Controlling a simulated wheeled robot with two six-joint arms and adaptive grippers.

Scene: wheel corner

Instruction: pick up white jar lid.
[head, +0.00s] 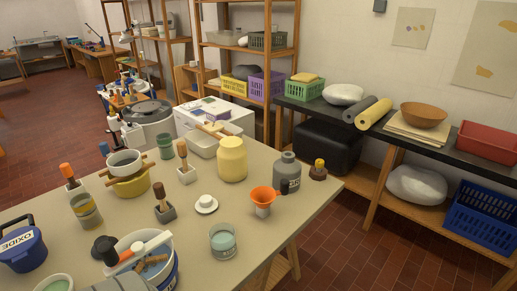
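A white jar lid (206,204), a flat disc with a raised knob on top, lies on the pale table near its middle. A wooden-handled tool in a grey block (165,211) stands just left of it. A glass jar with pale green contents (222,241) stands in front of it, apart from it. The lid's top is unobstructed from this view. Neither of my grippers shows in the head view.
A yellow jar (232,160) stands behind the lid. An orange funnel (263,196) and a grey bottle (287,174) are to the right. Some bare table (240,206) lies right of the lid.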

